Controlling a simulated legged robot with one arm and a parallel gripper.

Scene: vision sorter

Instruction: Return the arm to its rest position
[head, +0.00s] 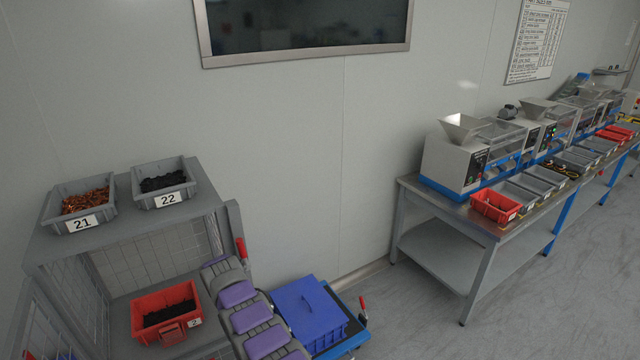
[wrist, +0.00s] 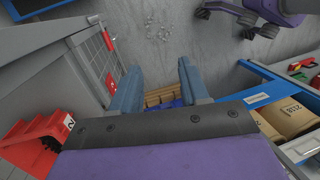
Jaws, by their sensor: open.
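My gripper (wrist: 157,76) shows in the wrist view with its two blue-grey fingers apart. The gap between them is empty. Below and beyond the fingers, a brown slatted thing and a patch of blue are partly hidden by my gripper. In the head view, my purple and grey arm (head: 251,318) reaches up from the bottom edge, between the shelf cart and a blue crate. I cannot make out the fingers in that view.
A steel bench (head: 440,257) with machines stands right. Open floor (head: 560,310) lies at lower right.

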